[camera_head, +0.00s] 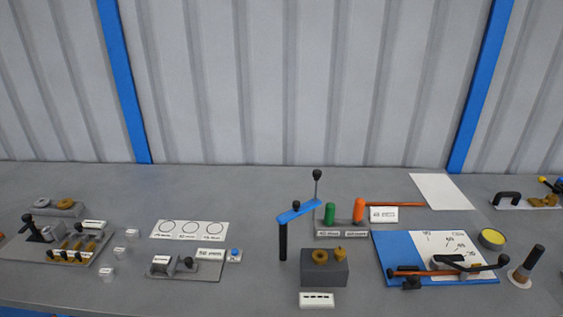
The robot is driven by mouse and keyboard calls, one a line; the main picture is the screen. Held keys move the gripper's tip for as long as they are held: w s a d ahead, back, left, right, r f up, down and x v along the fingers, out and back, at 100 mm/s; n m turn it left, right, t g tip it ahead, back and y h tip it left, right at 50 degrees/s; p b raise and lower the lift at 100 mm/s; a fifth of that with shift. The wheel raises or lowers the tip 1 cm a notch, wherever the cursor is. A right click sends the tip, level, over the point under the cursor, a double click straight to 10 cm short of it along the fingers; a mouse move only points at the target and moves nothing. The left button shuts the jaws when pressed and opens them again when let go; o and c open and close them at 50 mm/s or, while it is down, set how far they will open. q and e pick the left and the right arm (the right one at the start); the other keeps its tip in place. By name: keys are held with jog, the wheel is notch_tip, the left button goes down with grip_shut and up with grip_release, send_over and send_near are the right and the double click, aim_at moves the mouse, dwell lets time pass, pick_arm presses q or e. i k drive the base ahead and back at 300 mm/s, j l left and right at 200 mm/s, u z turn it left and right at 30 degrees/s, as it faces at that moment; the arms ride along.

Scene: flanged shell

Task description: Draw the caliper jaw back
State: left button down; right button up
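No gripper of mine shows in the head view. I cannot tell for sure which fixture is the caliper. One candidate is a small grey slide unit (172,268) at the left centre, with a white labelled block and a black knob (189,262), on a dark plate. A card with three circles (188,229) lies just behind it. Another is the long bar (440,273) with dark ends and a black handle on the blue board (392,250) at the right. The jaw gap is too small to make out on either.
A grey block with brass rings (324,268) and a blue arm on a black post (283,242) stand at the centre. Green (329,213) and orange (359,211) upright cylinders stand behind. A yellow-topped tin (492,239) sits at the right. Bare bench lies at the back left.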

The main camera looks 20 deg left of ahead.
aim_at(188, 266)
jog(key=u, duration=1.25)
